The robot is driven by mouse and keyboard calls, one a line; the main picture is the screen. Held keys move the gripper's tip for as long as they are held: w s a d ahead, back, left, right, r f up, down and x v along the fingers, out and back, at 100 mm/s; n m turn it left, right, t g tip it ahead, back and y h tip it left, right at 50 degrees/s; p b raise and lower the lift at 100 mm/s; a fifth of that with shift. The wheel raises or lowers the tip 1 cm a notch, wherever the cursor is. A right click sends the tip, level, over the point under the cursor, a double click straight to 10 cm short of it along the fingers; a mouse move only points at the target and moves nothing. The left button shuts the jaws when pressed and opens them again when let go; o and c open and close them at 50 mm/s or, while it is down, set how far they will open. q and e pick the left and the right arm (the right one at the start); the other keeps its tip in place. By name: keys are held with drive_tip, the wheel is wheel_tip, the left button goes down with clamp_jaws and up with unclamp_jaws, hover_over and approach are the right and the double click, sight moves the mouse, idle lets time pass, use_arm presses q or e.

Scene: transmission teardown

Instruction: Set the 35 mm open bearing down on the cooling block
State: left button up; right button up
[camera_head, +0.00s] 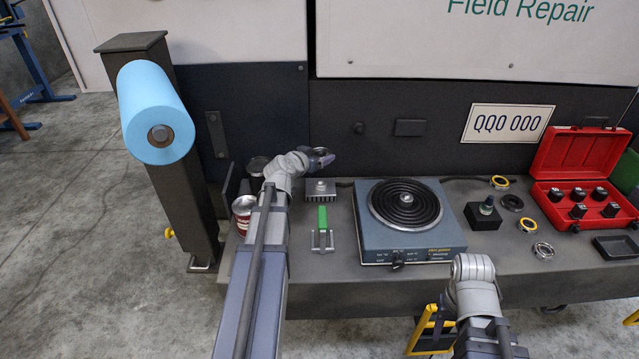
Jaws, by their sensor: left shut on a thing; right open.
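My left gripper (322,157) is shut on the 35 mm open bearing (321,150), of which only a small dark rim shows past the jaws. It is held at the back of the bench, in the picture just above the cooling block (321,195), a small grey finned block. I see a gap between the jaws and the block, but cannot judge its height. The top of the block looks bare. My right arm comes in at the lower right; its jaws do not show.
A hot plate (436,242) with a coil stands right of the block. A green-handled tool (322,218) lies in front of it. Cans (243,208) stand left, beside my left arm. Loose rings, a silver bearing (543,250) and a red case (580,150) are at the right.

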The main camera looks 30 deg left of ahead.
sight(318, 186)
use_arm(q)
drive_tip(key=shift+f+b, duration=4.55)
drive_tip(key=shift+f, duration=0.3)
drive_tip(key=shift+f, duration=0.2)
drive_tip(key=o, duration=1.4)
drive_tip(key=shift+r, duration=0.1)
drive_tip(key=shift+r, duration=0.15)
drive_tip(key=p+v, duration=0.4)
drive_tip(key=v, duration=0.8)
drive_tip(key=shift+p, duration=0.3)
